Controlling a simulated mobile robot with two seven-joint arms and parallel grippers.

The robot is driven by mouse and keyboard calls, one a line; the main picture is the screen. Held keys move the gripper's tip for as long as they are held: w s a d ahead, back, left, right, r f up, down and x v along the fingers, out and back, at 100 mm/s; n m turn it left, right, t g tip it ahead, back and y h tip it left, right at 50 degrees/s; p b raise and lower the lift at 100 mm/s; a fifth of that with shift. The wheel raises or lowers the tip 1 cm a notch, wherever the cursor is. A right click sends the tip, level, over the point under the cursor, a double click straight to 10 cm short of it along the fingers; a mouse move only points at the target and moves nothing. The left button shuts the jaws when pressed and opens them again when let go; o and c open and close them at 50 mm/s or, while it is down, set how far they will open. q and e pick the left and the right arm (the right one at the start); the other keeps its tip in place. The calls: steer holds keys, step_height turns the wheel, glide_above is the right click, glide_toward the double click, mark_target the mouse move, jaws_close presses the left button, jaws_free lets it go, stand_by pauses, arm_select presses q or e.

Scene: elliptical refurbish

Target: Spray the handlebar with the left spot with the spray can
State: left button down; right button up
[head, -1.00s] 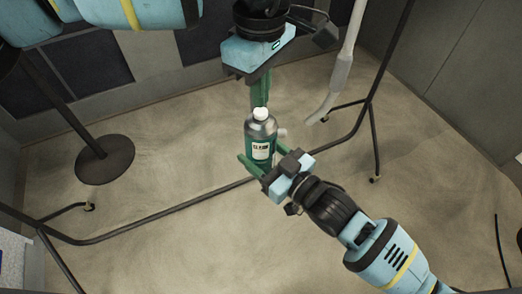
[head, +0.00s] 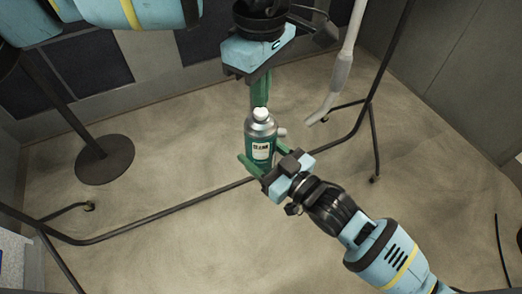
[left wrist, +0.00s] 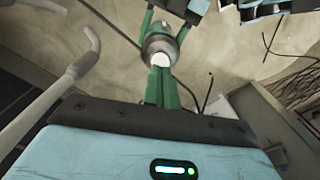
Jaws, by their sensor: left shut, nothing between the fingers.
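The left wrist view shows these fingers (left wrist: 161,86) against the can top (left wrist: 160,44). A pale grey handlebar (head: 341,72) hangs right of the can; grey bars also show in the left wrist view (left wrist: 50,95). No spot is discernible.
A black tube stand (head: 190,206) spans the floor behind the can, with a leg (head: 375,140) at right. A round black base with a pole (head: 105,160) stands at left. Walls bound the back and right. The open floor is bare.

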arm_select(q)
steer(key=shift+f, duration=1.25)
stand_by(0.7)
steer(key=shift+r, duration=2.55)
step_height(320, 180, up, 12)
